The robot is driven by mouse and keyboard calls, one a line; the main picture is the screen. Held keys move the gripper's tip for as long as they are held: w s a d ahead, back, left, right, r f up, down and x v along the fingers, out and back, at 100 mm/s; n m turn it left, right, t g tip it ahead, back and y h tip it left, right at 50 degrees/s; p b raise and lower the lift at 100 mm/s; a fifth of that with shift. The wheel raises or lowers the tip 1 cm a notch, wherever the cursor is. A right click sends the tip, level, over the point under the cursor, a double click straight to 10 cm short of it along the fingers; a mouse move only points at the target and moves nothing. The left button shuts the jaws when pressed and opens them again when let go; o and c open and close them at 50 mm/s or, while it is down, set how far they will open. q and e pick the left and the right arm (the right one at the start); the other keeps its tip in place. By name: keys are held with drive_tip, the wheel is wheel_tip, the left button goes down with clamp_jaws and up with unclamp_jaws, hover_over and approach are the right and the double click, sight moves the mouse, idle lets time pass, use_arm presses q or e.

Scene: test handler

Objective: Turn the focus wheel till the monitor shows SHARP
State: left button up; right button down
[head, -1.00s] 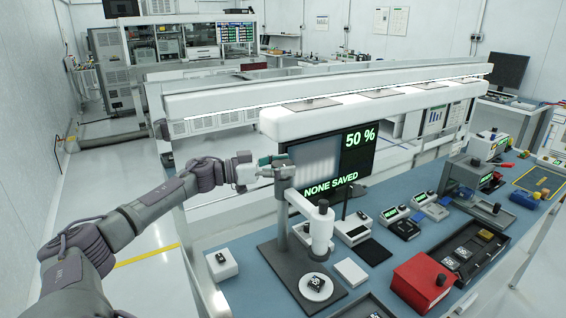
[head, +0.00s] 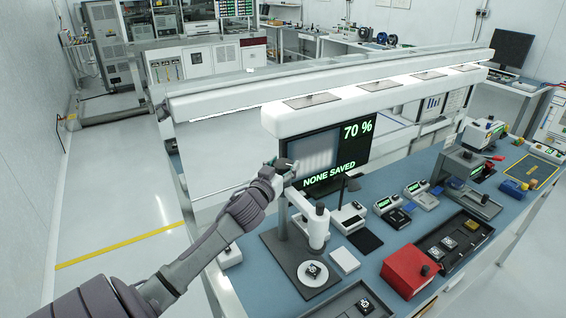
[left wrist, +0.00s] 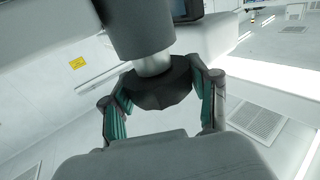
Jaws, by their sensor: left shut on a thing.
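My left gripper (head: 284,165) is at the top of the white microscope (head: 318,226), in front of the monitor. In the left wrist view its two teal-lined fingers (left wrist: 160,100) close on the dark focus wheel (left wrist: 158,84), one on each side, below a grey cylinder. In the head view the gripper hides the wheel. The monitor (head: 358,151) reads "70 %" and "NONE SAVED" in green beside a blurred grey striped picture. It does not show SHARP. A small dark part lies on the round white stage (head: 310,281) under the microscope. My right gripper is not in view.
A small white box (head: 229,256) stands left of the microscope. A shelf beam (head: 380,97) runs above the monitor.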

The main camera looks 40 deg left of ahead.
use_arm(q)
drive_tip(key=shift+d+n+g+y+b, duration=0.1)
drive_tip(key=shift+n+g+y+b, duration=0.3)
drive_tip(key=shift+n+y, duration=0.4)
drive_tip(key=n+g+y+b, duration=0.5)
drive_tip(key=y+b, duration=0.2)
drive_tip(key=b, duration=0.2)
drive_tip(key=shift+r+n+g+y+b, duration=0.2)
drive_tip(key=shift+n+g+y+b, duration=0.2)
drive_tip(key=shift+n+g+b, duration=0.25)
drive_tip(key=shift+r, duration=0.1)
drive_tip(key=o, duration=1.2)
drive_tip(key=shift+f, duration=0.2)
